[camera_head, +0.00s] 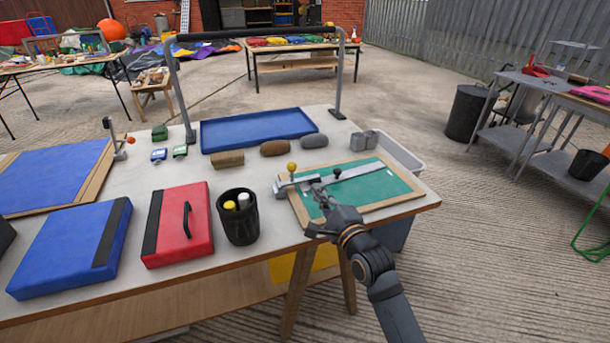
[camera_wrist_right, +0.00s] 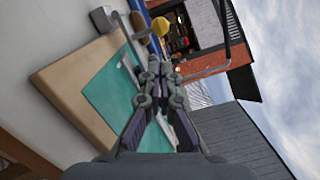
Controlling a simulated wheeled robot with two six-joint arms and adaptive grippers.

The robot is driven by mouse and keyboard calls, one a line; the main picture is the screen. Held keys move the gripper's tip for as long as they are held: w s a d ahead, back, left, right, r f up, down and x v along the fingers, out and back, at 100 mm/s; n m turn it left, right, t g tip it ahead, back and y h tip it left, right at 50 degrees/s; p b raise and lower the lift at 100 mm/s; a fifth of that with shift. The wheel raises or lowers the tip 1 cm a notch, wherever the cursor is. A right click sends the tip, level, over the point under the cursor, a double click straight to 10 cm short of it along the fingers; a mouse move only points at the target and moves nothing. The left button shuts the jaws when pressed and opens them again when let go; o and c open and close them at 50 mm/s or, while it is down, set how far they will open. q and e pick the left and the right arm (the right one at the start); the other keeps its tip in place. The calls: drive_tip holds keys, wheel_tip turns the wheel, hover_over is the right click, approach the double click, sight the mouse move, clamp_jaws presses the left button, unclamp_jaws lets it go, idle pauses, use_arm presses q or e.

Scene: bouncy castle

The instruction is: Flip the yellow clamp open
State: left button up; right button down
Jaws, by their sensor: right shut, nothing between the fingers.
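The yellow clamp has a round yellow knob (camera_head: 292,167) on a metal base at the left edge of a wood-framed green board (camera_head: 385,187). A long metal bar lies across the board. In the right wrist view the yellow knob (camera_wrist_right: 160,27) shows beyond my fingertips. My right gripper (camera_head: 316,190) is above the board, just right of and in front of the knob. Its fingers (camera_wrist_right: 155,66) are together with nothing between them. I cannot tell whether they touch the clamp; the gripper hides part of it. My left gripper is not in view.
A black cup (camera_head: 238,222) with markers, a red case (camera_head: 178,226) and a blue case (camera_head: 70,250) stand left of the board. Brown and grey blocks (camera_head: 275,148) lie behind, near a blue tray (camera_head: 258,130). A metal frame (camera_head: 340,90) rises at the back.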

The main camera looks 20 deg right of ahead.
drive_tip(key=w, duration=0.5)
drive_tip(key=w+a+b, duration=0.1)
drive_tip(key=w, duration=0.1)
drive_tip(key=shift+w+r, duration=0.1)
drive_tip(key=shift+w, duration=0.05)
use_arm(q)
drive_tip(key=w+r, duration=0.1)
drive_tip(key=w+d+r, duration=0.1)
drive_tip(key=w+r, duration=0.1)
use_arm(e)
drive_tip(key=shift+w+r, duration=0.1)
drive_tip(key=shift+w, duration=0.35)
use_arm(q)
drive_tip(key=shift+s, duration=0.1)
